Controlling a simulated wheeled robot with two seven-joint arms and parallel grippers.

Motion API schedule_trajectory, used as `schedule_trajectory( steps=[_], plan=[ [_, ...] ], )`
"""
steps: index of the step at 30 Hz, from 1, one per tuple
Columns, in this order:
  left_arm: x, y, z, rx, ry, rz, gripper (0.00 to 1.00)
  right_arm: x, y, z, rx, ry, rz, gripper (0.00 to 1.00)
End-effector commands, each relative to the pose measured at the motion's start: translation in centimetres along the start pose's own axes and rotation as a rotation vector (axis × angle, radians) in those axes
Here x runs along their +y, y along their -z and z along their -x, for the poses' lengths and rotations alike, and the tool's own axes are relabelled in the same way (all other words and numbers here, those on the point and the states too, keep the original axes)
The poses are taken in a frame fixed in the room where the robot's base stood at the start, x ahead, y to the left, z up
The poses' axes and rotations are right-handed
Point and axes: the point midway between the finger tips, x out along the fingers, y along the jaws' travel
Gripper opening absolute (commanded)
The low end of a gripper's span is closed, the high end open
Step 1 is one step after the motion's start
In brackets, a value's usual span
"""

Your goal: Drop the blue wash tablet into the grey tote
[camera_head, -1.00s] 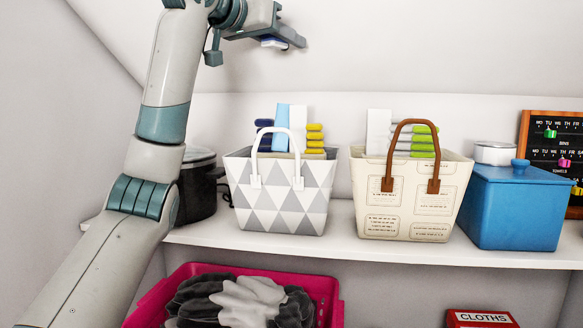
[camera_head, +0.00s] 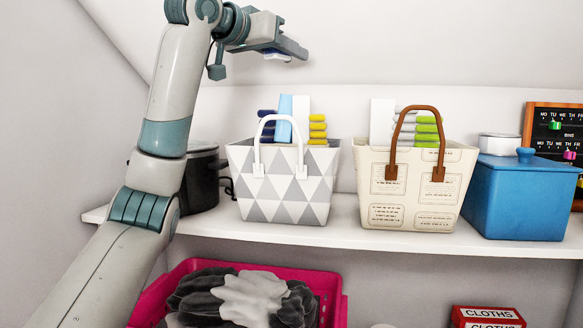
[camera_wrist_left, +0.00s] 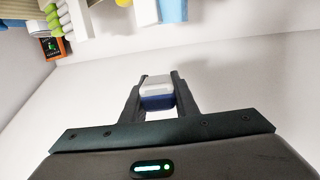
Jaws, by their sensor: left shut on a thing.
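My left gripper (camera_head: 290,50) is shut on the wash tablet (camera_head: 277,56), high above the shelf and against the pale sloped ceiling. In the left wrist view the tablet (camera_wrist_left: 157,94) sits between the two fingers, white on one side and dark blue on the other. The grey tote (camera_head: 283,197), with grey and white triangles and a white looped handle, stands upright on the shelf below the gripper. Its inside bottom is hidden. My right gripper is not in view.
A cream tote (camera_head: 408,205) with a brown handle stands to the right, then a blue lidded box (camera_head: 515,200). Blue, white and yellow items rise behind the grey tote. A black pot (camera_head: 199,180) is behind my arm. A pink basket (camera_head: 335,305) of laundry is below the shelf (camera_head: 330,237).

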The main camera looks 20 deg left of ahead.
Motion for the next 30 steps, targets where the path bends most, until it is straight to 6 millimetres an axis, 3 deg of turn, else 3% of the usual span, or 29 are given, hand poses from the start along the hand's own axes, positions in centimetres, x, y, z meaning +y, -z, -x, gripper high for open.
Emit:
schedule_trajectory(
  steps=[4, 16, 17, 19, 30],
  plan=[
    [0.00, -1.14, -0.15, 0.001, 0.000, 0.000, 0.05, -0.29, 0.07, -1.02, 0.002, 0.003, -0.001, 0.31],
    [0.02, -1.30, -0.18, 0.001, 0.000, 0.000, 0.05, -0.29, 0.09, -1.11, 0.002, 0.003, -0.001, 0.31],
    [0.02, -1.30, -0.18, 0.001, 0.000, 0.000, 0.34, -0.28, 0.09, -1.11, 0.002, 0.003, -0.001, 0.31],
    [0.02, -1.30, -0.18, 0.000, 0.000, 0.000, 0.49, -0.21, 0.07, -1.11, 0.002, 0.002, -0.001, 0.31],
    [0.03, -1.36, -0.04, 0.000, 0.000, 0.000, 0.49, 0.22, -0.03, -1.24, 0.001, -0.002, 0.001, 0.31]
  ],
)
